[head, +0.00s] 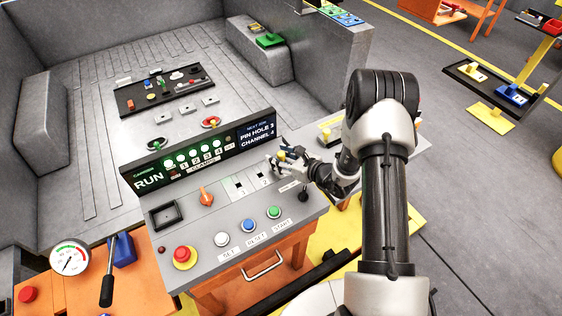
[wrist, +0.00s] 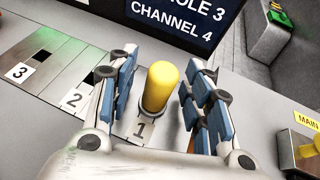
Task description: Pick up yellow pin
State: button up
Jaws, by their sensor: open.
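The yellow pin (wrist: 160,86) stands upright at the slot marked 1, between the two open fingers of my gripper (wrist: 163,95) in the wrist view. A gap shows on each side of the pin, so the fingers do not appear to touch it. In the head view my gripper (head: 284,160) is over the right part of the console top, and a small bit of yellow (head: 281,155) shows at its fingers. The pin's lower end is hidden in its slot.
The console (head: 225,215) has slots 2 and 3 beside the pin, and a display (head: 205,152) reading "PIN HOLE 3 CHANNEL 4" stands behind. Buttons, an orange knob (head: 206,196) and a red stop button (head: 184,254) sit on the console.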

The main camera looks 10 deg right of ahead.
grip_shut()
dwell(0.5)
